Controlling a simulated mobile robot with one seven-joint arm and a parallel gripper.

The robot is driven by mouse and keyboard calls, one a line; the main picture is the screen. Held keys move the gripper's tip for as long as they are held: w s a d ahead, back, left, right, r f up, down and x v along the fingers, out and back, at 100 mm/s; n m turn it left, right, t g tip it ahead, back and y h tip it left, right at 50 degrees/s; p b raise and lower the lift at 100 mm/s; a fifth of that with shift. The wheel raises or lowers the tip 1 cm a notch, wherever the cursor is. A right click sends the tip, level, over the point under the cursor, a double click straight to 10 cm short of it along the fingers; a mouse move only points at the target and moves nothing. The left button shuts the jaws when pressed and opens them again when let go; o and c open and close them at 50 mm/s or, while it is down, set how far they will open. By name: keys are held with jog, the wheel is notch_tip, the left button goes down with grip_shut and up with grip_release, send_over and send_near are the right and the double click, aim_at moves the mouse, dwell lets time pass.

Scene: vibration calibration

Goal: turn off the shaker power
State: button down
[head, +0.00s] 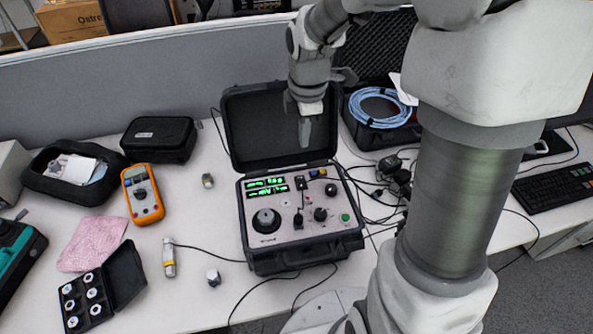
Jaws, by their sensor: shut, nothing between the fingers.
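The shaker unit (255,249) is a black case with its lid (252,130) open at the back. Its grey panel carries lit green displays (266,186), a large black dial (266,221), smaller knobs (320,214), a small toggle (298,219), a black switch-like part (303,183) and a green button (345,217). Which control is the power switch is too small to read. My gripper (304,143) points down in front of the open lid, above the back of the panel. It is shut and empty, and appears apart from the controls.
A case with blue cable (380,106) stands behind right. Cables cross the table around the unit. My arm blocks the right side.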

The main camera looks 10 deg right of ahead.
aim_at(302, 184)
jog(key=f, duration=0.4)
jog(key=w+f, duration=0.1)
jog(key=f, duration=0.9)
jog(key=shift+w+b, duration=0.35)
jog(key=shift+b, duration=0.05)
jog(key=shift+f+b, duration=0.25)
jog(key=shift+b, duration=0.05)
jog(key=shift+s+f, duration=0.1)
jog(key=shift+s, duration=0.85)
